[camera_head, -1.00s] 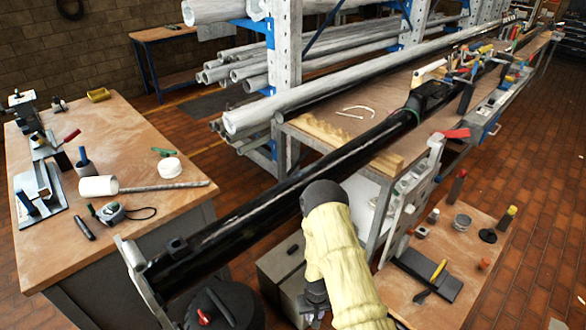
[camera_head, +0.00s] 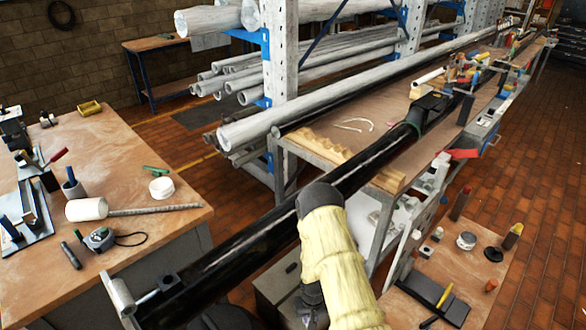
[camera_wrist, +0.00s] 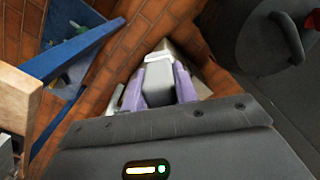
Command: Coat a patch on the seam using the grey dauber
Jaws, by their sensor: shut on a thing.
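In the wrist view, my gripper (camera_wrist: 158,92) has two purple fingers shut on a grey block-like piece (camera_wrist: 158,84), which looks like the grey dauber. Its working end is hidden. I cannot make out the seam or a coated patch. The grey piece is not seen touching the mast.
A wooden bench (camera_head: 125,155) at left holds a white roller (camera_head: 87,209), a tape measure and other tools. A low board (camera_head: 480,285) at right holds small tins and bottles. A rack of pipes (camera_head: 240,80) stands behind the mast. Brick floor (camera_head: 540,130) is open at right.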

